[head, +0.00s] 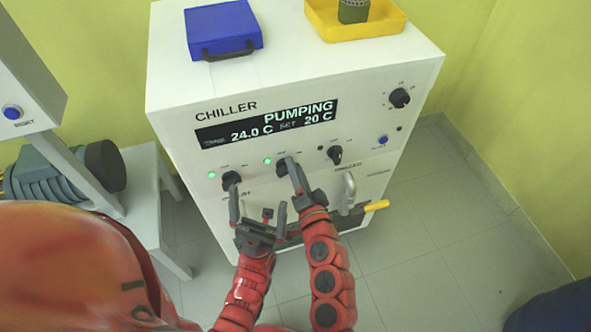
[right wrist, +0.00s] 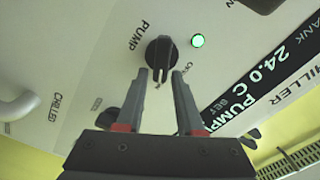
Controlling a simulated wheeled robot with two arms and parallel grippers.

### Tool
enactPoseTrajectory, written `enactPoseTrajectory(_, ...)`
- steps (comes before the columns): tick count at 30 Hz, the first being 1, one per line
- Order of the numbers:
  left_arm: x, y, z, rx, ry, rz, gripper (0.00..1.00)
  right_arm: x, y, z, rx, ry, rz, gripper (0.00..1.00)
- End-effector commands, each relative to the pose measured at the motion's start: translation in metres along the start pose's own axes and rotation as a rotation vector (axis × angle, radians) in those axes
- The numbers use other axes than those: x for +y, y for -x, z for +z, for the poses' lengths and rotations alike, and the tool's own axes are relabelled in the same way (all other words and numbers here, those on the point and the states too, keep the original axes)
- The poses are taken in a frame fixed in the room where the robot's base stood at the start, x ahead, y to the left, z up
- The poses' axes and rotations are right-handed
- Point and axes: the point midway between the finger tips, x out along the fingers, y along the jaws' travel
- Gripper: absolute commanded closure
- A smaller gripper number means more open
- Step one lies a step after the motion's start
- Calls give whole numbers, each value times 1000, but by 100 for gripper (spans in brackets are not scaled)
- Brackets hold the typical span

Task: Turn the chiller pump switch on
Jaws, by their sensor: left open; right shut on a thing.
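The chiller (head: 215,220) is a white box whose display (head: 268,124) reads "PUMPING", 24.0 C, set 20 C. The pump switch (head: 281,170) is a black rotary knob on its front, with a lit green lamp (head: 267,161) beside it. In the right wrist view the knob (right wrist: 160,50) lies by the word PUMP, and the green lamp (right wrist: 198,41) glows. My right gripper (head: 289,164) is shut on the pump switch, its fingers (right wrist: 160,76) either side of the knob. My left gripper (head: 258,201) is open and empty below the left knob.
Another black knob (head: 231,179) with a lit green lamp (head: 212,175) is at left, a third knob (head: 335,154) at right. A handle (head: 349,188) and yellow-tipped lever (head: 377,206) stick out lower right. A blue case (head: 223,28) and yellow tray (head: 385,27) rest on top.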

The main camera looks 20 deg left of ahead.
Motion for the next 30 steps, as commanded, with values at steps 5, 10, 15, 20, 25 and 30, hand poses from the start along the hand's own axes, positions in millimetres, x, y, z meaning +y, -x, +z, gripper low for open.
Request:
enactPoseTrajectory(5, 0, 2, 0, 0, 0, 0, 0, 5, 1, 12, -26, -32, 8, 100)
enactPoseTrajectory(10, 0, 2, 0, 0, 0, 0, 0, 5, 1, 12, -28, -39, 8, 100)
enactPoseTrajectory(15, 0, 2, 0, 0, 0, 0, 0, 5, 1, 13, -30, -39, 8, 100)
enactPoseTrajectory(20, 0, 2, 0, 0, 0, 0, 0, 5, 1, 13, -30, -38, 8, 52)
enactPoseTrajectory(25, 0, 2, 0, 0, 0, 0, 0, 4, 1, 9, -20, -38, 6, 49)
enactPoseTrajectory(30, 0, 2, 0, 0, 0, 0, 0, 3, 0, 6, -13, -38, 4, 49)
